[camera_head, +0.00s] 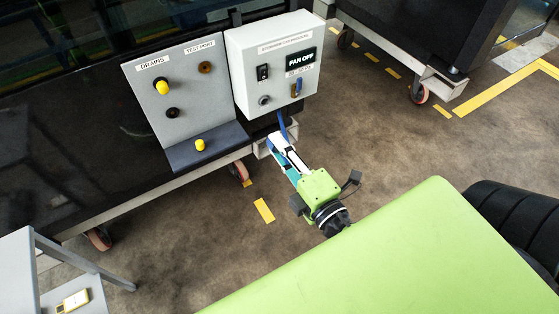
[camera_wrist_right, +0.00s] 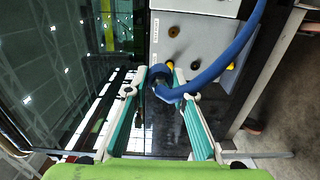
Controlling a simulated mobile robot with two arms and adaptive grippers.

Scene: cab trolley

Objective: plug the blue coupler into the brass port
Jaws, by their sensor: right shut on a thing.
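My right gripper (camera_head: 279,138) is in front of the white box's lower edge, shut on the blue coupler. In the right wrist view the coupler (camera_wrist_right: 160,76) shows as a blue ring between the fingertips (camera_wrist_right: 158,72), with its blue hose (camera_wrist_right: 222,66) curving up and right. In the head view the hose (camera_head: 282,122) rises from the fingers toward the box; the coupler is mostly hidden. The brass port (camera_head: 205,68) is under the TEST PORT label on the sloped grey panel, apart from the gripper. It also shows in the wrist view (camera_wrist_right: 173,32). My left gripper is out of view.
The grey panel (camera_head: 190,108) also has a yellow cap (camera_head: 162,87), a dark port (camera_head: 172,113) and another yellow cap (camera_head: 200,145) on its ledge. The white box (camera_head: 272,60) carries a FAN OFF display, a switch and fittings. A green surface (camera_head: 400,250) fills the lower right.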

